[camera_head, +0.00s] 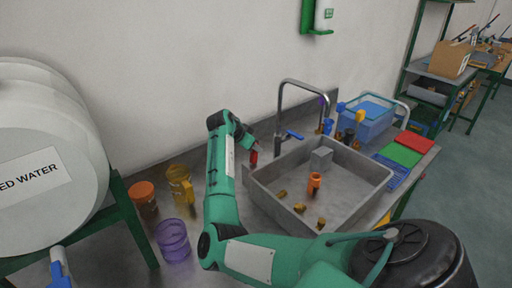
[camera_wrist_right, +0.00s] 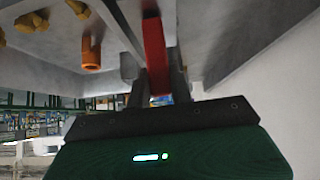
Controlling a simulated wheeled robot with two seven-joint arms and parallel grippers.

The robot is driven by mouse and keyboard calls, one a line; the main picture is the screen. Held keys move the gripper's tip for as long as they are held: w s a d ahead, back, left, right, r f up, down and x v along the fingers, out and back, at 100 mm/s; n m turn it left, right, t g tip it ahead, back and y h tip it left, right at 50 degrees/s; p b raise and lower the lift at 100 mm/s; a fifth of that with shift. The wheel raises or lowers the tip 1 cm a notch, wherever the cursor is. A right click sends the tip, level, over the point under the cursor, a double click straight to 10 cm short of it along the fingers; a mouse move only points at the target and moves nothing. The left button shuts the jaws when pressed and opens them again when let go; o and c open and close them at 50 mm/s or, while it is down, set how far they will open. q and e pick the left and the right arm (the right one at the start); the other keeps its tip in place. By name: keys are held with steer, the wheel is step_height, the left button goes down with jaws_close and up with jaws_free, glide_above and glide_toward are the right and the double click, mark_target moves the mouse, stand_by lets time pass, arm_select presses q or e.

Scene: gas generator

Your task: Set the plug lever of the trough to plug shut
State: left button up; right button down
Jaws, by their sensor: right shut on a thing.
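The grey metal trough (camera_head: 262,205) stands on the bench right of centre in the head view. A red lever (camera_head: 254,158) shows at its left back corner, outside the wall. My right gripper (camera_head: 248,149) is at this lever, at the end of the green arm. In the right wrist view the red lever (camera_wrist_right: 154,45) runs between the two dark fingers of my right gripper (camera_wrist_right: 160,90), which is shut on it. The plug itself cannot be made out. My left gripper is not in view.
An orange cup (camera_head: 314,182), a grey block (camera_head: 321,158) and several small yellow-brown pieces lie in the trough. A tall faucet (camera_head: 281,110) stands behind it. A yellow mug (camera_head: 180,182) and a purple beaker (camera_head: 173,240) stand left of my arm. A blue bin (camera_head: 367,122) is at right.

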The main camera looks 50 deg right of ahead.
steer(key=shift+w+a+h+b, duration=0.1)
steer(key=shift+a+h+b, duration=0.4)
steer(key=shift+h, duration=0.3)
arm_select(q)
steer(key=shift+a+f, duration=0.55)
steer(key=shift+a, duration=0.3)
arm_select(e)
steer(key=shift+r, duration=0.1)
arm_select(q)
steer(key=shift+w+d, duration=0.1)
arm_select(e)
steer(key=c, duration=1.2)
jaws_free()
steer(key=shift+c, duration=0.2)
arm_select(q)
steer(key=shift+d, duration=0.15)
